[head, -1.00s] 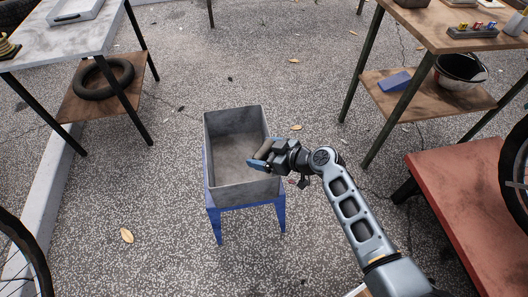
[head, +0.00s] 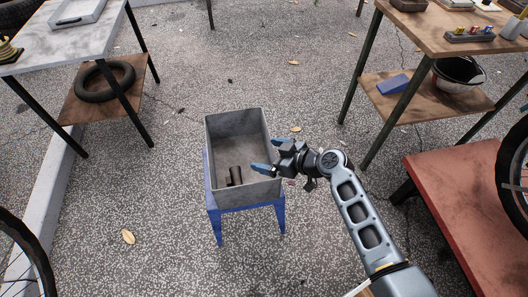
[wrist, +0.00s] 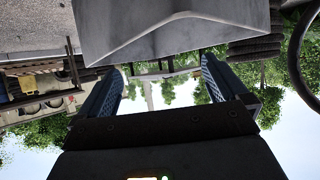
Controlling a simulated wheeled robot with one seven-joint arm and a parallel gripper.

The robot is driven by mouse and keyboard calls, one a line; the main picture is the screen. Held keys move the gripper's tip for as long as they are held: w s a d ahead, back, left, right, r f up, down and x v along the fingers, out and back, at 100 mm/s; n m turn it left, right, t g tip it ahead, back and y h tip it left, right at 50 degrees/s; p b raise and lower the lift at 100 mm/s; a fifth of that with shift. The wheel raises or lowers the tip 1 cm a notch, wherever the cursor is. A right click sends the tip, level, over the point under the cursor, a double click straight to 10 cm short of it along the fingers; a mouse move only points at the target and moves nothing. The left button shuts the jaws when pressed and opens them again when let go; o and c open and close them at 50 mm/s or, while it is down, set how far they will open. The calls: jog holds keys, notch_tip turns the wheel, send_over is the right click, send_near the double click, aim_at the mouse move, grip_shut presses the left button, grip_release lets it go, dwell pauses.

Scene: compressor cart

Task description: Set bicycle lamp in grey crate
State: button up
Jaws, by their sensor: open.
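The grey crate (head: 209,150) stands open at the top on a blue stool (head: 246,209). A small dark cylindrical thing, which looks like the bicycle lamp (head: 236,176), lies inside the crate near its front end. My gripper (head: 264,169) is at the crate's right side near the rim, with its fingers apart and nothing between them. In the wrist view my two fingers (wrist: 163,88) are spread wide and empty, and a grey crate wall (wrist: 170,30) fills the top middle. The lamp does not show in the wrist view.
A table (head: 60,42) with a tyre (head: 104,81) on its lower shelf stands at the left. A wooden workbench (head: 440,36) stands at the right, with a red platform (head: 450,190) in front of it. The paved floor around the stool is mostly clear.

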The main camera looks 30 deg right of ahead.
jog(key=v, duration=0.9)
jog(key=shift+s, duration=0.3)
